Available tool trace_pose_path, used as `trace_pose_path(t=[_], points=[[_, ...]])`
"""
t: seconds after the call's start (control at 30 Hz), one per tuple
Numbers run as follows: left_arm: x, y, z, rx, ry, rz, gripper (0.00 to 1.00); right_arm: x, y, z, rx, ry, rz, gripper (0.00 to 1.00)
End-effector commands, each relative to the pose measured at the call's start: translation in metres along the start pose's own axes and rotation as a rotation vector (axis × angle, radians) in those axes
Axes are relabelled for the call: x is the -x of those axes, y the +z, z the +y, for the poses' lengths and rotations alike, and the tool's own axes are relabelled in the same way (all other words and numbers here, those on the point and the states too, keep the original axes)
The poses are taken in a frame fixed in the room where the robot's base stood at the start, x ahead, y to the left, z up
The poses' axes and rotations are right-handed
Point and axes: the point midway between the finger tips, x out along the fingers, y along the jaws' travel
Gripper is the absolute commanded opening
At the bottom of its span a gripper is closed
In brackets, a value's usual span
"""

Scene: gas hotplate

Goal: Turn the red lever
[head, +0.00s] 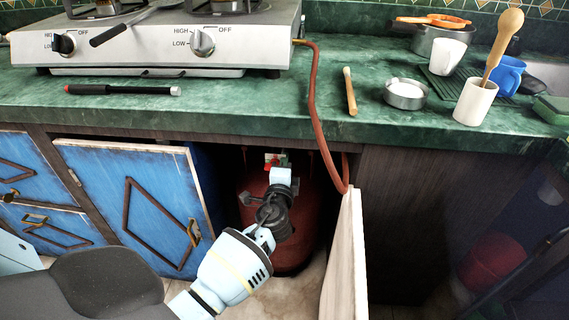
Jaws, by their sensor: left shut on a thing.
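The red lever (273,160) shows as a small red piece on the valve at the top of the red gas cylinder (305,245), inside the open cabinet under the counter. My left gripper (280,176) reaches into the cabinet at the valve and is shut on the red lever. The gripper covers most of the lever and valve, so the lever's angle is hard to tell. My right gripper is not in view.
A blue cabinet door (140,205) stands open on the left and a pale door (345,265) on the right. A red-brown hose (313,110) runs from the hotplate (150,50) down into the cabinet. A white cup (474,102) and other kitchenware stand on the green counter (240,105).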

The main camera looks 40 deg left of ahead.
Motion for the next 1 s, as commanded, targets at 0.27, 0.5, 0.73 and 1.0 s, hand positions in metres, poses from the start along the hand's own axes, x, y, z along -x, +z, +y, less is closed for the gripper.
trace_pose_path(t=[0.27,0.5,0.73,1.0], points=[[0.0,0.001,0.0,0.0,0.0,-0.002,0.33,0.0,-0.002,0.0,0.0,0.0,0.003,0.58],[0.001,0.0,0.0,0.001,0.0,-0.001,0.33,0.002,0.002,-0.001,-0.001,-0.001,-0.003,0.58],[0.023,0.0,0.0,0.001,0.001,0.0,0.33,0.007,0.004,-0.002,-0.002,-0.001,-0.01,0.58],[0.064,0.001,0.0,0.0,0.001,-0.001,0.33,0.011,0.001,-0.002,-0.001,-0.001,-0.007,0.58]])
